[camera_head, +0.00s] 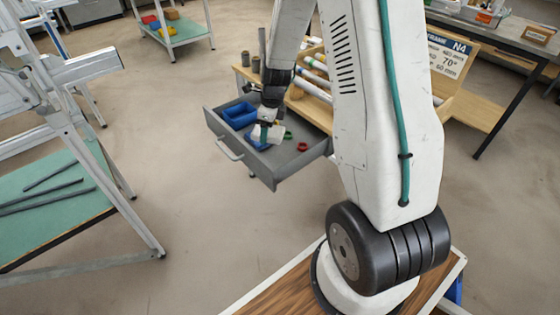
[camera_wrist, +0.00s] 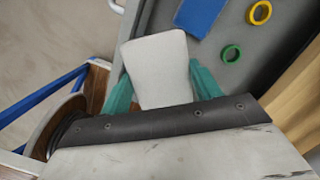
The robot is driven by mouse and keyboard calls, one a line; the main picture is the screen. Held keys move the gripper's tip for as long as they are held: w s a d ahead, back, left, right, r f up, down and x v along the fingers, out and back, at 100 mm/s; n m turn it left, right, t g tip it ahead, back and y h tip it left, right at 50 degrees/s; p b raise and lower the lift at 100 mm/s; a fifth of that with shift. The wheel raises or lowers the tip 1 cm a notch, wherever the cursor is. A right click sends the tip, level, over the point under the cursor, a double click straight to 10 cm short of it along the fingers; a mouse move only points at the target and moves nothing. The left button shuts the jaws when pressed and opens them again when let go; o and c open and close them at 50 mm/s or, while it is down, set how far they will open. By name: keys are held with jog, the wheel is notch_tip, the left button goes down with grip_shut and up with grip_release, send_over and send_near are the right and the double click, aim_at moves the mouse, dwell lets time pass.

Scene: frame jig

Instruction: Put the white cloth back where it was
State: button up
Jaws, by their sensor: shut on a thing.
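The white cloth (camera_wrist: 158,62) is a pale, rounded block-like pad between the two teal fingers of my gripper (camera_wrist: 161,80) in the wrist view. My gripper is shut on it. In the head view the cloth (camera_head: 275,134) shows as a small white patch at the end of my arm, over the open grey drawer (camera_head: 228,152). I cannot tell whether the cloth touches the drawer floor.
The drawer holds a blue tray (camera_head: 238,115), another blue item (camera_wrist: 200,14), a red ring (camera_head: 302,147), a green ring (camera_wrist: 231,53) and a yellow ring (camera_wrist: 260,12). A wooden rack (camera_head: 308,104) stands behind it. A green-topped bench (camera_head: 50,215) is at left, with open floor between.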

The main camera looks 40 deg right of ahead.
aim_at(280, 130)
jog(key=d+m, duration=0.1)
jog(key=m, duration=0.1)
jog(key=s+d+f+m, duration=0.1)
jog(key=m, duration=0.1)
jog(key=s+d+m, duration=0.1)
jog(key=m, duration=0.1)
jog(key=shift+f+t+h, duration=0.15)
jog(key=shift+t+h, duration=0.15)
jog(key=shift+h, duration=0.1)
jog(key=shift+s+f+m, duration=0.15)
jog(key=shift+f+m, duration=0.1)
jog(key=shift+m, duration=0.15)
notch_tip(280, 130, down, 10)
jog(key=shift+r, duration=0.2)
jog(key=shift+f, duration=0.15)
jog(key=o, duration=1.1)
jog(key=shift+o, duration=0.2)
